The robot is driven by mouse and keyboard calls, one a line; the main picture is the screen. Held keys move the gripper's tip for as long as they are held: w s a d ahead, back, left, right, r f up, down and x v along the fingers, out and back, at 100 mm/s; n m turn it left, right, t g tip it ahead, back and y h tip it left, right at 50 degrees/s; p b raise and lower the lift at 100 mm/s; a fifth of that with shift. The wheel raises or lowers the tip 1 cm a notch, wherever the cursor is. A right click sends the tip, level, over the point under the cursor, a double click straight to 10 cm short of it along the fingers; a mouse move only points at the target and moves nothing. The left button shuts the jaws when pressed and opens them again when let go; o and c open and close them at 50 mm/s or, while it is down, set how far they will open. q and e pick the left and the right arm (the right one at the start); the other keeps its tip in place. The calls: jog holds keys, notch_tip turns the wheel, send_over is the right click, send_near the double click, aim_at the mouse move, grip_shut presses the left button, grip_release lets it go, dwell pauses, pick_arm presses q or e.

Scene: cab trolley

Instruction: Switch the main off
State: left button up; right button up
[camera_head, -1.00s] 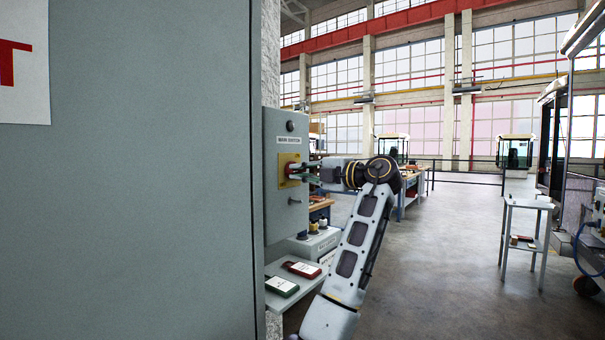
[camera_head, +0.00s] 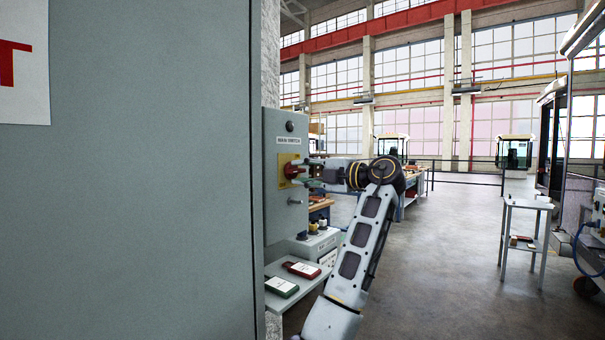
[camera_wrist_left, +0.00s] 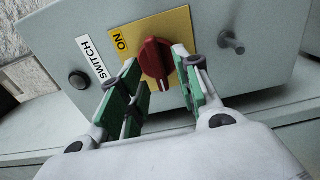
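The main switch box (camera_head: 284,215) is a grey panel beside the large grey cabinet, with a "MAIN SWITCH" label (camera_head: 289,141). Its red rotary knob (camera_head: 291,171) sits on a yellow plate (camera_head: 283,160). In the left wrist view the knob (camera_wrist_left: 155,60) is upper middle, near the word "ON" (camera_wrist_left: 121,42) on the yellow plate (camera_wrist_left: 178,27). My left gripper (camera_head: 310,172) is at the knob, its green-padded fingers (camera_wrist_left: 162,85) apart on either side of it. I cannot tell whether they touch it. My right gripper is not in view.
A black button (camera_wrist_left: 79,80) and a metal stud (camera_wrist_left: 231,42) flank the plate. The grey cabinet (camera_head: 150,180) fills the left; open floor lies right.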

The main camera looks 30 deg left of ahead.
pick_arm(q)
jog(key=d, duration=1.1)
jog(key=shift+s, duration=0.4)
